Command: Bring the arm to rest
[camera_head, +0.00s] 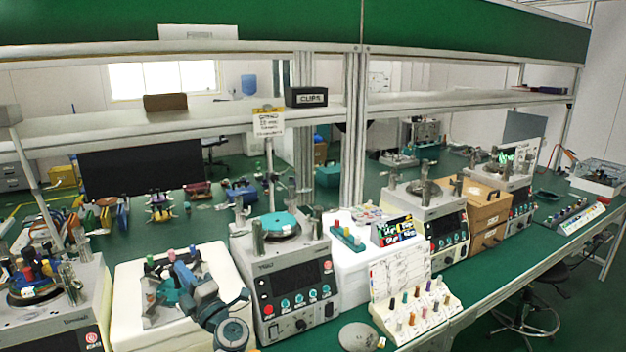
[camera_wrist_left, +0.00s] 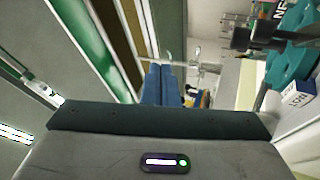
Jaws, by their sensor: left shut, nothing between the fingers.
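My left arm comes in at the bottom of the head view, with blue-grey links over a white block. Its gripper (camera_head: 183,272) is above this block, between two grey lapping machines. In the left wrist view the two blue fingers of this gripper (camera_wrist_left: 161,84) are together, with nothing between them. My right gripper is not in view.
A lapping machine (camera_head: 290,290) with a teal disc stands just right of the arm; another machine (camera_head: 75,308) is at the left. The white block (camera_head: 128,295) holds small coloured pegs. A sloped peg rack (camera_head: 415,312) and round grey disc (camera_head: 358,337) are farther right.

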